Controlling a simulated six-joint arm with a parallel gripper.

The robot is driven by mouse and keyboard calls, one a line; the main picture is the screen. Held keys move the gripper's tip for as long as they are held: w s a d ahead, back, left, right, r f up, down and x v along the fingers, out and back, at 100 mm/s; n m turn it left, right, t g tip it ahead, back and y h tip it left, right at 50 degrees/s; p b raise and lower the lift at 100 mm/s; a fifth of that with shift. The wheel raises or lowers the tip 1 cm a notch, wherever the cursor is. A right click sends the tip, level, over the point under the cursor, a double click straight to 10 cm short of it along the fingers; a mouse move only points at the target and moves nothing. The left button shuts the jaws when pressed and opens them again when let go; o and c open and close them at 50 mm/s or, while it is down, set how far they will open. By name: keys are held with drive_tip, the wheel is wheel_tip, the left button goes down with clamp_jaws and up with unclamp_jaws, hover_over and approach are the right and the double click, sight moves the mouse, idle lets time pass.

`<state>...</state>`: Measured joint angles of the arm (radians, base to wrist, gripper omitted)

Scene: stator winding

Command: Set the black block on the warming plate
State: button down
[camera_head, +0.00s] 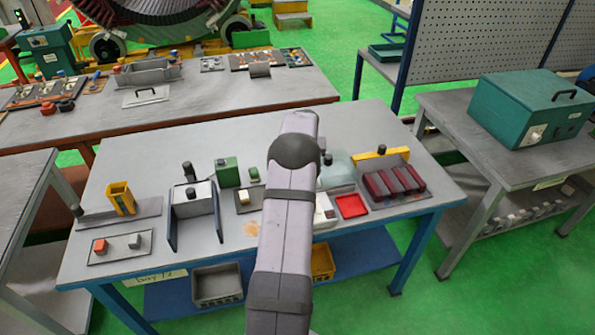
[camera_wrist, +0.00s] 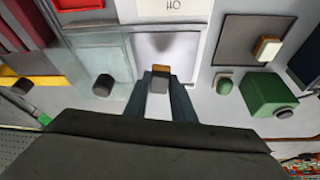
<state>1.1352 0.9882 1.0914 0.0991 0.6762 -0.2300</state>
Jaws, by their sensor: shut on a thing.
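In the wrist view my gripper (camera_wrist: 160,80) is shut on a small dark block (camera_wrist: 160,85), which shows a brown-orange strip on its far side. The block is at the fingertips, in front of a pale square plate (camera_wrist: 150,48), which appears to be the warming plate. A white label reading "HO" (camera_wrist: 173,6) is at its far edge, cut off by the frame. A soft shadow lies on the plate. I cannot tell how high the block is or whether it touches. In the head view my own arm hides the gripper, the block and most of the plate.
A pale glassy box (camera_head: 338,172) and a red tray (camera_head: 352,206) lie right of my arm, with maroon bars (camera_head: 395,182) beyond. A green box (camera_head: 228,172) and a dark mat with a cream block (camera_head: 244,199) lie left. The bench's front left is partly clear.

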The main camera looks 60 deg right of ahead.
drive_tip(key=shift+w+d+r+n, duration=0.3)
drive_tip(key=shift+w+d+r, duration=0.05)
drive_tip(key=shift+r, duration=0.2)
drive_tip(key=shift+w+a+r+n+t, duration=0.15)
drive_tip(key=shift+n+t, duration=0.25)
drive_tip(key=shift+n, duration=0.4)
drive_tip(key=shift+f, duration=0.25)
drive_tip(key=shift+f+b, duration=1.1)
drive_tip(key=shift+f, duration=0.75)
drive_tip(key=shift+f+b, duration=0.8)
drive_tip(key=shift+b, duration=0.15)
drive_tip(key=c, duration=1.2)
unclamp_jaws()
